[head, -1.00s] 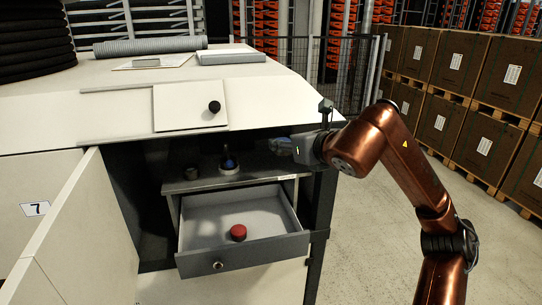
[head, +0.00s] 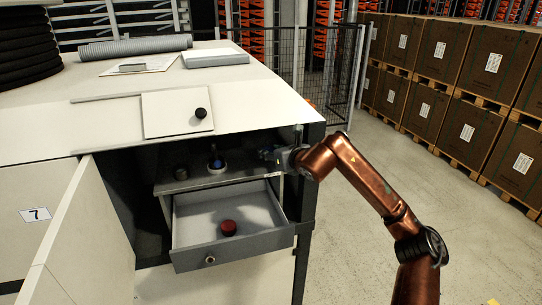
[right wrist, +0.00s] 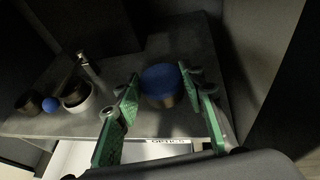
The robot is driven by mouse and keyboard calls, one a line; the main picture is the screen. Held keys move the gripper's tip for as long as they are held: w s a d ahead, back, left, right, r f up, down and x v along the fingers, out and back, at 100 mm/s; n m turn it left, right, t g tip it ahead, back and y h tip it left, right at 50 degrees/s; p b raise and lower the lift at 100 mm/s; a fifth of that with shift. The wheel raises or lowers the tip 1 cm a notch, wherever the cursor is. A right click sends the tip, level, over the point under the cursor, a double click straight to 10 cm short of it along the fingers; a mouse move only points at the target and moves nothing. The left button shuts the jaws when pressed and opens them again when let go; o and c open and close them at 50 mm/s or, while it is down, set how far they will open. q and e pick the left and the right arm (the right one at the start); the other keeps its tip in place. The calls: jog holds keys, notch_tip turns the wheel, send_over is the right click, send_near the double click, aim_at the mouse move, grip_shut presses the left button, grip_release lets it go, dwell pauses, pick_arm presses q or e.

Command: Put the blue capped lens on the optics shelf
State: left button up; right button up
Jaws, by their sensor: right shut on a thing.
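The blue capped lens (right wrist: 163,84), a short dark cylinder with a blue top, is between the green-padded fingers of my right gripper (right wrist: 160,92) in the right wrist view. My right gripper (head: 268,154) is shut on it, at the right end of the grey shelf (head: 240,180) inside the cabinet, above the open drawer. In the head view the lens is hard to make out in the shadow. Whether its base touches the shelf cannot be told. My left gripper is not in view.
A dark cylinder (head: 181,173) and a blue ball-like piece (head: 216,163) by a pale ring stand on the shelf. A red capped piece (head: 229,228) lies in the open drawer (head: 190,256). The cabinet door (head: 85,235) stands open at left; a dark post bounds the right.

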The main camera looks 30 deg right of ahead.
jog(key=shift+w+f+p, duration=0.15)
jog(key=shift+f+p, duration=0.2)
jog(key=shift+f, duration=0.2)
jog(key=shift+w+f+p, duration=0.15)
jog(key=shift+f+p, duration=0.15)
jog(key=shift+f, duration=0.25)
jog(key=shift+s+f, duration=0.15)
jog(key=shift+f, duration=0.1)
jog(key=shift+s, duration=0.25)
jog(key=shift+w+f, duration=0.15)
jog(key=shift+w, duration=0.05)
jog(key=o, duration=1.3)
jog(key=shift+s, duration=0.1)
jog(key=shift+c, duration=0.2)
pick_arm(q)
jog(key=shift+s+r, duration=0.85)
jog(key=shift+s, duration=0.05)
pick_arm(e)
jog(key=shift+o, duration=0.2)
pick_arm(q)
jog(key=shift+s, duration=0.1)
